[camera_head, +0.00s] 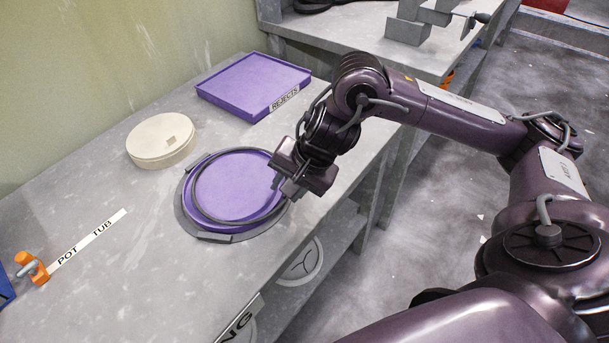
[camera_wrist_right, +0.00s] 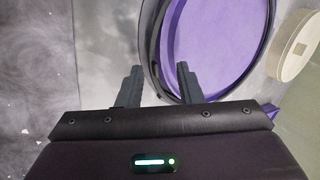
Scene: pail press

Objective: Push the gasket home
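The gasket, a thin black ring (camera_head: 203,209), lies on a round purple lid (camera_head: 235,185) on the bench. A strip of purple shows outside the ring at the lower left; I cannot tell how deep the ring sits. A dark grey round holder (camera_head: 215,238) surrounds the lid. My right gripper (camera_head: 285,188) is at the lid's right edge and covers part of the ring. In the right wrist view its two fingers (camera_wrist_right: 159,85) are apart, with the dark rim near the gap between them; contact is unclear. My left gripper is out of view.
A cream round lid (camera_head: 160,140) stands behind left. A purple tray (camera_head: 253,88) labelled REJECTS is at the back. An orange clamp (camera_head: 32,267) and a POT/TUB label strip (camera_head: 88,240) are at the left. The front left bench top is clear.

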